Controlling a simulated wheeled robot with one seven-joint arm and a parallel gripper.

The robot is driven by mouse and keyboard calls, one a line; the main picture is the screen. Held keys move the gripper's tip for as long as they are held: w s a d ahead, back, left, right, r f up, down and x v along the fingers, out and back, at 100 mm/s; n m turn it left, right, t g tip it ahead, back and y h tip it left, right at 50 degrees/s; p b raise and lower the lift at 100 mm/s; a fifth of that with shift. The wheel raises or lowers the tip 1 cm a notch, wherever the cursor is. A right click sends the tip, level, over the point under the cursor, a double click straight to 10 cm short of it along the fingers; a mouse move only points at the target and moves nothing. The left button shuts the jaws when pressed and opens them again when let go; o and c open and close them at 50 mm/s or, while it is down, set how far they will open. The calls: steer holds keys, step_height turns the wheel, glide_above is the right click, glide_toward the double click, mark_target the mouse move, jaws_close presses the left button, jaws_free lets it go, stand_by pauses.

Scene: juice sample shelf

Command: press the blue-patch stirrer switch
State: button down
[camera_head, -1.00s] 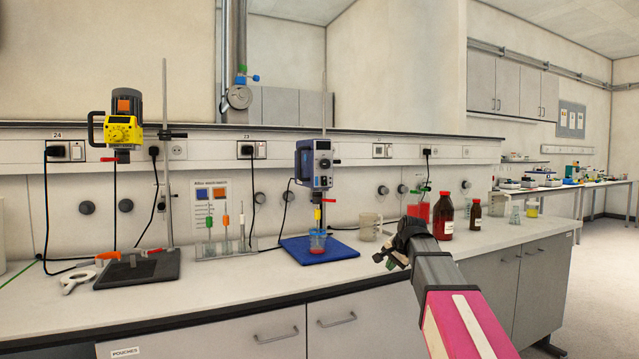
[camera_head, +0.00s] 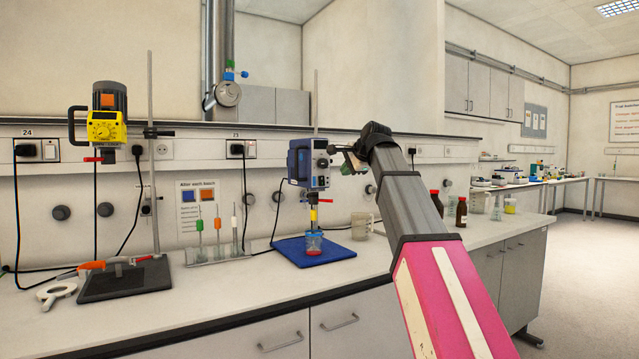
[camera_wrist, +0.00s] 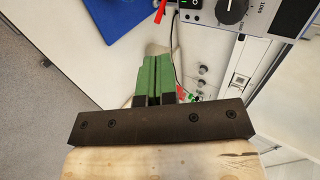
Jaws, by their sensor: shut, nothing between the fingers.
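My gripper (camera_head: 349,164) is shut and empty, raised just right of the stirrer's front panel. In the wrist view the shut green fingers (camera_wrist: 157,62) point toward the panel's lower edge, apart from it as far as I can tell. The panel's dark rocker switch (camera_wrist: 191,16) shows at the top edge, beside a round dial (camera_wrist: 231,10). The switch is too small to read in the head view.
A yellow stirrer (camera_head: 105,130) with an orange patch stands at left over a dark base plate. A rack of samples (camera_head: 215,253) stands between the stirrers. A clear beaker (camera_head: 361,226) and brown bottles (camera_head: 461,212) are at right. The front worktop is mostly clear.

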steer(key=shift+s+a+r, duration=0.15)
steer(key=shift+a+r, duration=0.15)
steer(key=shift+r, duration=0.45)
glide_toward(322, 184)
steer(key=shift+x, duration=3.65)
steer(key=shift+s+d+f, duration=0.1)
steer(key=shift+s+f, duration=0.05)
steer(key=shift+w+f, duration=0.1)
steer(key=shift+w, duration=0.1)
steer(key=shift+r, duration=0.2)
